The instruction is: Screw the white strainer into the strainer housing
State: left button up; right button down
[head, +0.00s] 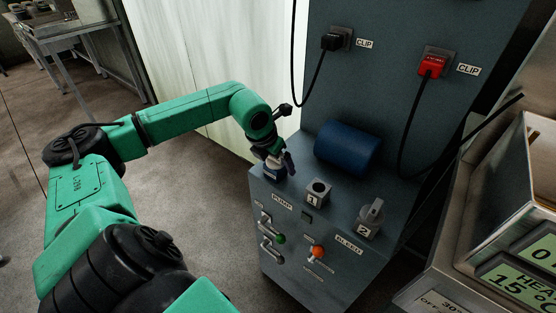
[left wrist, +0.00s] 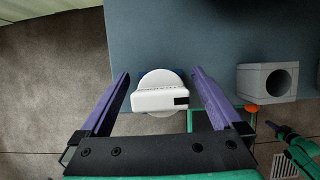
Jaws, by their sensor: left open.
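The white strainer (left wrist: 160,92) stands on the machine's ledge near its left edge; in the head view only a small white and blue part (head: 272,171) shows under the gripper. My left gripper (head: 281,162) is open above it. In the left wrist view the two purple fingers (left wrist: 160,76) lie on either side of the strainer, with a gap on each side. A grey block labelled 1 (head: 313,199) with an open round hole, seemingly the strainer housing, sits to the right on the ledge; it also shows in the left wrist view (left wrist: 258,85).
A block labelled 2 (head: 368,229) with a grey handled piece on it stands further right. A blue cylinder (head: 347,148) lies behind block 1. Cables hang from the black (head: 336,40) and red (head: 432,65) clips. Handles and an orange knob (head: 317,252) are on the front.

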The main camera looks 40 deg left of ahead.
pick_arm(q)
jog(key=shift+w+f, duration=0.2)
jog(key=shift+f, duration=0.25)
pick_arm(e)
jog(key=shift+s, duration=0.1)
pick_arm(q)
jog(key=shift+c, duration=0.3)
jog(key=c, duration=1)
jog(key=o, duration=0.4)
grip_shut()
jog(key=shift+m+b, duration=0.45)
jog(key=shift+m, duration=0.25)
jog(key=shift+d+m+h, duration=0.2)
jog(key=shift+m+h, duration=0.5)
jog(key=shift+m, duration=0.5)
jog(key=shift+d+m+g, duration=0.1)
jog(key=shift+m+g, duration=0.2)
jog(key=shift+m, duration=0.3)
jog(key=shift+f+m+h, duration=0.1)
jog(key=shift+m+h, duration=0.2)
pick_arm(e)
jog(key=shift+s+f, duration=0.2)
jog(key=shift+f, duration=0.45)
